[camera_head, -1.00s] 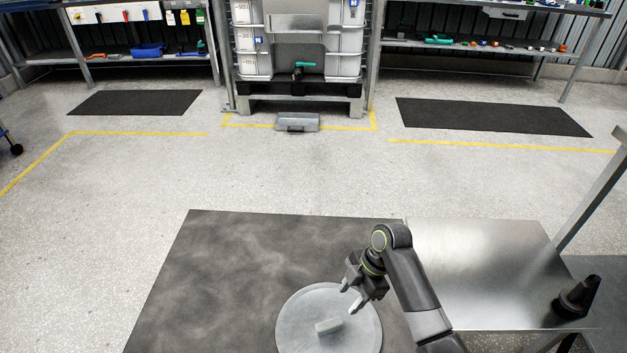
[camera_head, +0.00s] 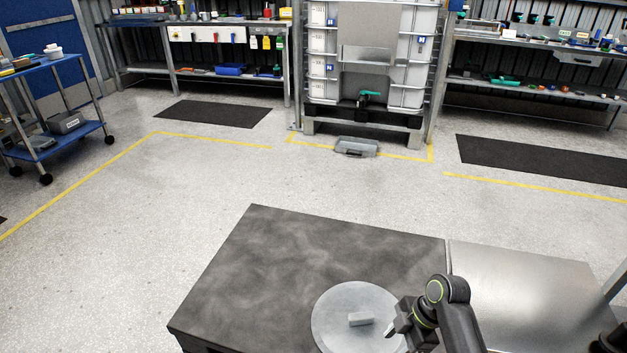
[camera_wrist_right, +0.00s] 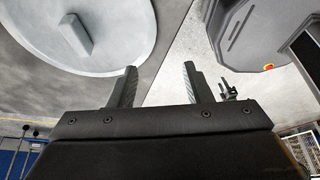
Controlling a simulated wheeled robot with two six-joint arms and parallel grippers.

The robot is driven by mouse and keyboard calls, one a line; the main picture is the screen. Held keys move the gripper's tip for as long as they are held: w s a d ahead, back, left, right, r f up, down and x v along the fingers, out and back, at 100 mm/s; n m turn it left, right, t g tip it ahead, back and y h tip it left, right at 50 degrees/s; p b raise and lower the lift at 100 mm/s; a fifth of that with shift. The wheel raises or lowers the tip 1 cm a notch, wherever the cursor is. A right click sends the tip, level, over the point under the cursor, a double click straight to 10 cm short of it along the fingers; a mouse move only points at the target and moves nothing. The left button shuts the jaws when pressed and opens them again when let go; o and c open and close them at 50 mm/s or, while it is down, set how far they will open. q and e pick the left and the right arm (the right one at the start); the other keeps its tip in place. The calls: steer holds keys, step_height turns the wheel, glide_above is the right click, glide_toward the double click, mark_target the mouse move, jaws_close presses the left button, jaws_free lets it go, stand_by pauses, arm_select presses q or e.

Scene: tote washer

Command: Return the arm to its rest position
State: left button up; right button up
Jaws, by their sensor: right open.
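My right gripper (camera_head: 391,331) is open and empty at the right edge of a round grey lid (camera_head: 335,336). The lid lies on a dark, mottled tabletop (camera_head: 270,270) and has a raised block handle (camera_head: 360,319). The jaws are apart from the handle. In the right wrist view, the two fingers of the gripper (camera_wrist_right: 160,75) stand apart with nothing between them. The lid (camera_wrist_right: 120,25) and its handle (camera_wrist_right: 75,35) are beyond them at upper left. My left gripper is not in view.
A bare metal tabletop (camera_head: 530,290) adjoins the dark one on the right. Beyond is open floor with yellow lines and black mats (camera_head: 212,113). A blue cart (camera_head: 70,135) is at left; a caged white tank (camera_head: 365,60) and workbenches stand at the back.

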steer(key=s+d+f+m+t+h, duration=0.1)
steer(key=s+d+m, duration=0.2)
steer(key=s+m, duration=0.25)
steer(key=s+d+f+m+t+h, duration=0.1)
steer(key=s+d+m+h, duration=0.1)
steer(key=s+d+m, duration=0.3)
steer(key=s+d+r+m+t+h, duration=0.1)
steer(key=s+d+r+m+h, duration=0.1)
steer(key=s+r+m, duration=0.4)
steer(key=s+d+r+m+t+h, duration=0.1)
steer(key=s+d+m, duration=0.15)
steer(key=s, duration=0.55)
steer(key=s+f+g, duration=0.1)
steer(key=s+f, duration=0.1)
steer(key=f, duration=1.3)
steer(key=s+f+g, duration=0.1)
steer(key=s+f, duration=0.1)
steer(key=f, duration=1.3)
steer(key=s+f, duration=0.7)
arm_select(q)
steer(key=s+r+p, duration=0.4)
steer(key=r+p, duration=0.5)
steer(key=p, duration=0.3)
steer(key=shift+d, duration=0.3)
arm_select(e)
steer(key=s+r, duration=0.4)
steer(key=r, duration=0.4)
steer(key=shift+a+r+m+y, duration=0.3)
steer(key=shift+r+m, duration=0.05)
steer(key=shift+m, duration=0.05)
